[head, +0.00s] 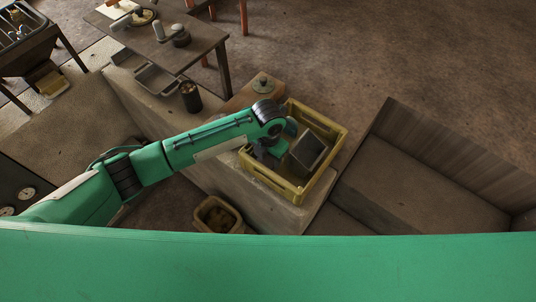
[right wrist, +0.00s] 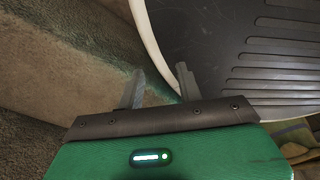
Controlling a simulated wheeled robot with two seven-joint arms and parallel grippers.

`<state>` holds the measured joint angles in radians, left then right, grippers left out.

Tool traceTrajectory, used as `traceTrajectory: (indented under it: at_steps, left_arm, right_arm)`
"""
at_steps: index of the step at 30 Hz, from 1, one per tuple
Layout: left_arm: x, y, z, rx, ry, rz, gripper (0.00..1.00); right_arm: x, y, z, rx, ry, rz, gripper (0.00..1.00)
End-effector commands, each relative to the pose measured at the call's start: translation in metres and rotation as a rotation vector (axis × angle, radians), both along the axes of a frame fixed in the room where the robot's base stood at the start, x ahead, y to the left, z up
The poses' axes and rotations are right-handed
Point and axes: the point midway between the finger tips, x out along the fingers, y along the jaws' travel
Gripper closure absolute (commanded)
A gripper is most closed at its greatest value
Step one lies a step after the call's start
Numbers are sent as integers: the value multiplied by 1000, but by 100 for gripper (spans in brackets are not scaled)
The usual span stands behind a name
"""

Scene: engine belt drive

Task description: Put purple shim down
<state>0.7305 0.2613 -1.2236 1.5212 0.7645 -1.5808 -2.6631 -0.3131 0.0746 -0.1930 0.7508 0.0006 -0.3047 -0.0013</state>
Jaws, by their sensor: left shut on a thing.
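My left gripper (head: 267,150) hangs low over the left half of the yellow crate (head: 338,150), at the end of the green arm. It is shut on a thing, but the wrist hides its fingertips. I cannot make out any purple on the shim in either view. A dark grey block (head: 308,153) stands tilted in the crate, just right of the gripper. In the right wrist view my right gripper (right wrist: 160,85) has its two fingers apart with nothing between them.
The crate stands on a pale ledge (head: 225,175). A small bin (head: 217,215) is below it, and a dark can (head: 191,97) stands farther back. A table (head: 200,42) is behind. A black ribbed surface with a pale rim (right wrist: 240,50) lies beyond my right fingers.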

Motion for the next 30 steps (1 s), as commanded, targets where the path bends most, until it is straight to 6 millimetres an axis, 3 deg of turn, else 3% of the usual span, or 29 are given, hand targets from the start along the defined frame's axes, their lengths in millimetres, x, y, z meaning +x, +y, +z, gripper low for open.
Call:
traceTrajectory:
  at_steps: [3,14,30]
  left_arm:
    - [0,0,-1,1,1,0,37]
    - [0,0,6,-1,-2,-1,37]
    - [1,0,107,0,-1,0,37]
  right_arm:
    - [-3,-4,0,-4,5,2,64]
    - [-17,-18,0,-20,19,6,64]
    - [8,0,-1,0,-7,-1,64]
